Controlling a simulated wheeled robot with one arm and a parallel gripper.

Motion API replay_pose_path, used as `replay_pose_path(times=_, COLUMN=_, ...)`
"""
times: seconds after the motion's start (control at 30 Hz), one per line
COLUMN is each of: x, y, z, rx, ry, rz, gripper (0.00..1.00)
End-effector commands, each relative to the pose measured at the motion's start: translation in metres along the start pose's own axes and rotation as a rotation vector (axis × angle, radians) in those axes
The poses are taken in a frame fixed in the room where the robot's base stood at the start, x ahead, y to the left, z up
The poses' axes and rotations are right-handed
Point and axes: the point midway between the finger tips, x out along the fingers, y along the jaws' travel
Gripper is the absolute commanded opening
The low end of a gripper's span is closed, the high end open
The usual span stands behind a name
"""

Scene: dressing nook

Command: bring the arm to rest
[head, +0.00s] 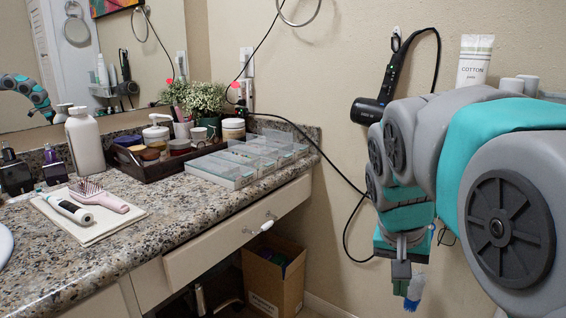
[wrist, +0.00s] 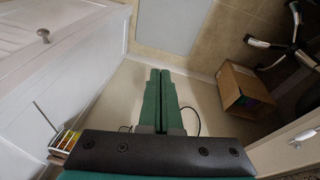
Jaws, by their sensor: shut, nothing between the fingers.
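My gripper (head: 401,272) hangs pointing down at the right of the head view, in front of the wall and to the right of the counter. In the wrist view its two green fingers (wrist: 160,75) lie side by side, shut with nothing between them. My grey and teal arm is folded at the right side of the head view. The gripper is apart from the counter and touches nothing that I can see.
The granite counter (head: 140,235) holds a clear divided organizer (head: 222,170), a dark tray (head: 140,168) and a towel (head: 120,208) with a hairbrush. A hair dryer (head: 372,108) hangs on the wall. A cardboard box (head: 272,283) stands below; it shows in the wrist view (wrist: 238,88).

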Motion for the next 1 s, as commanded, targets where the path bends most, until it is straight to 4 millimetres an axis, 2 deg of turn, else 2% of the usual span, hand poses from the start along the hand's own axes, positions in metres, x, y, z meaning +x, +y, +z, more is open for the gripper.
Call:
replay_pose_path(times=0.03, x=0.008, y=0.004, z=0.022, rx=-0.043, ry=-0.034, rz=-0.005, gripper=0.0)
replay_pose_path(times=0.3, x=0.055, y=0.02, z=0.141, rx=-0.295, ry=-0.215, rz=-0.07, gripper=0.0)
replay_pose_path(times=0.4, x=0.068, y=0.024, z=0.179, rx=-0.371, ry=-0.265, rz=-0.098, gripper=0.0)
replay_pose_path(times=0.5, x=0.077, y=0.027, z=0.206, rx=-0.425, ry=-0.301, rz=-0.121, gripper=0.0)
replay_pose_path(times=0.6, x=0.083, y=0.03, z=0.224, rx=-0.459, ry=-0.325, rz=-0.134, gripper=0.0)
replay_pose_path(times=0.67, x=0.085, y=0.03, z=0.229, rx=-0.468, ry=-0.33, rz=-0.138, gripper=0.0)
replay_pose_path(times=1.0, x=0.086, y=0.03, z=0.231, rx=-0.473, ry=-0.333, rz=-0.141, gripper=0.0)
